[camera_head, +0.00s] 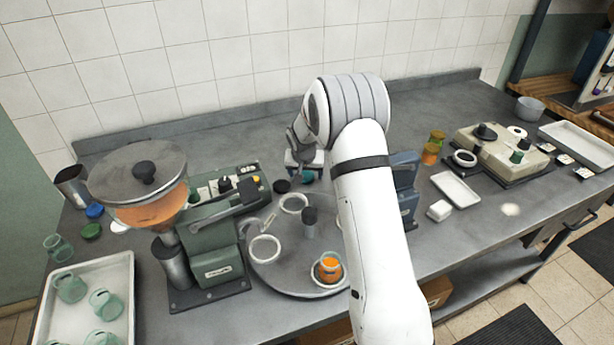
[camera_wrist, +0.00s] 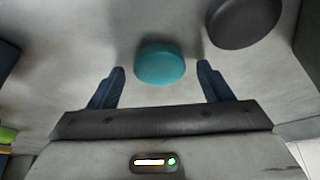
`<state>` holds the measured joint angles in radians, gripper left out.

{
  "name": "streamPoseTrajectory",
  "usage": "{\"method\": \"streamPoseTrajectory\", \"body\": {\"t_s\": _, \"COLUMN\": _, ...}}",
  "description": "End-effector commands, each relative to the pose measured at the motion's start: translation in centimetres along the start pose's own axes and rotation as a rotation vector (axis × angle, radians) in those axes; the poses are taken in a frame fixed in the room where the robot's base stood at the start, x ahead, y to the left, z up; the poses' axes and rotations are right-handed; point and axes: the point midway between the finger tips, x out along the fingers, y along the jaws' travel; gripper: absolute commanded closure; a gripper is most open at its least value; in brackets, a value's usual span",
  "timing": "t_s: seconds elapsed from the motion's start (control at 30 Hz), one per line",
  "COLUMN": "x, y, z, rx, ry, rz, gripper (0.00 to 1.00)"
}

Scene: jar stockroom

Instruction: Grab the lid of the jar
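A teal lid (camera_wrist: 160,63) lies on the grey worktop in the wrist view, between and just beyond the fingertips. My gripper (camera_wrist: 162,78) is open, its two dark blue fingers apart on either side of the lid, with visible gaps. In the head view my gripper (camera_head: 305,165) points down behind the round turntable, and the teal lid (camera_head: 308,177) shows partly under it. A jar with orange contents (camera_head: 330,267) stands in a white ring on the turntable, without a lid.
A dark round lid (camera_head: 282,186) lies close to the left of the teal lid; it also shows in the wrist view (camera_wrist: 243,22). The turntable (camera_head: 285,275) is in front. A green filling machine (camera_head: 213,245) stands left. A blue device (camera_head: 404,180) stands right.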

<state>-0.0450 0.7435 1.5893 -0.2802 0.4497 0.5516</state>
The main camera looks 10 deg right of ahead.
Motion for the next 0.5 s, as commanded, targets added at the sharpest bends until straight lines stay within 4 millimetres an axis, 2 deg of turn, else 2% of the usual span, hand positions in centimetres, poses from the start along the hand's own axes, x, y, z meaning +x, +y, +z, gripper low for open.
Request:
{"method": "streamPoseTrajectory", "body": {"t_s": 0.07, "x": -0.01, "y": -0.02, "z": 0.01, "rx": 0.0, "ry": 0.0, "rz": 0.0, "gripper": 0.34}}
{"method": "streamPoseTrajectory", "body": {"t_s": 0.5, "x": -0.04, "y": -0.08, "z": 0.02, "rx": -0.001, "ry": 0.0, "rz": 0.0, "gripper": 0.7}}
